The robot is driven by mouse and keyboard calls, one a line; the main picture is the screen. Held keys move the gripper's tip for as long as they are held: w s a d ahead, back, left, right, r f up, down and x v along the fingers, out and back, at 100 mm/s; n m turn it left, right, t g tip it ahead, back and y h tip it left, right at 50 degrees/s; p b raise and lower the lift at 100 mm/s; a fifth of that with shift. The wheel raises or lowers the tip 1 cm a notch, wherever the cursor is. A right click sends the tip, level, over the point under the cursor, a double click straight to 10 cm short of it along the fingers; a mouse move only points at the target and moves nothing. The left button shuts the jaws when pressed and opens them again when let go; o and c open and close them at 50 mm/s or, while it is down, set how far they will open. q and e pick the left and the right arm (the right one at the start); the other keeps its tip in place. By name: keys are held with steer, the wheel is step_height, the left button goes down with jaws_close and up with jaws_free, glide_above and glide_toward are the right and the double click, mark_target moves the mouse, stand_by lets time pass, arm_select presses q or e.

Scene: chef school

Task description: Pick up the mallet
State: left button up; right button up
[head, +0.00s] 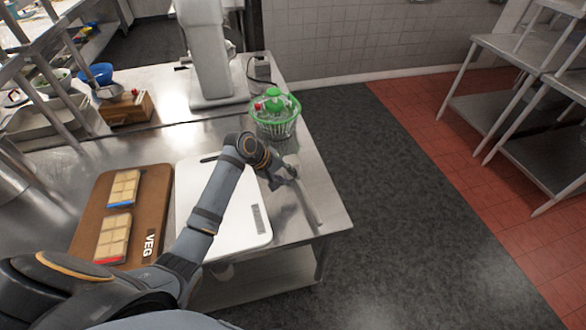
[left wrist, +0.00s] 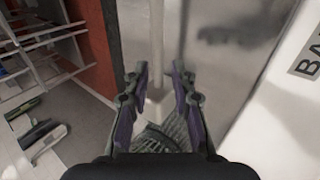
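The mallet is metallic grey. In the head view its thin handle (head: 307,205) points toward the table's near right corner, and its head is hidden or too small to make out beside my gripper. In the left wrist view the ridged head (left wrist: 172,128) lies low between the fingers, with the pale handle (left wrist: 175,45) running up the picture. My left gripper (head: 287,175) is over the mallet at the table's right side. In the left wrist view its fingers (left wrist: 159,88) are apart, one on each side of the mallet, with small gaps showing. My right gripper is in neither view.
A white board (head: 245,222) lies left of the mallet, and a brown VEG board (head: 90,215) with two food trays is further left. A green spinner bowl (head: 273,124) and a large mixer (head: 208,60) stand behind. The floor (head: 400,230) to the right is clear.

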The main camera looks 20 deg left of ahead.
mark_target(300, 181)
arm_select(q)
steer(key=shift+w+d+f, duration=0.25)
steer(key=shift+w+f, duration=0.55)
steer(key=shift+w, duration=0.05)
steer(key=shift+w+d+f+p, duration=0.35)
steer(key=shift+f+p, duration=0.2)
steer(key=x, duration=0.2)
steer(key=shift+d+f+p, duration=0.15)
steer(key=shift+f+p, duration=0.1)
steer(key=shift+p, duration=0.05)
steer(key=shift+w+d+f, duration=0.2)
steer(key=shift+f, duration=0.3)
steer(key=shift+s, duration=0.1)
jaws_close()
steer(key=shift+r, duration=0.1)
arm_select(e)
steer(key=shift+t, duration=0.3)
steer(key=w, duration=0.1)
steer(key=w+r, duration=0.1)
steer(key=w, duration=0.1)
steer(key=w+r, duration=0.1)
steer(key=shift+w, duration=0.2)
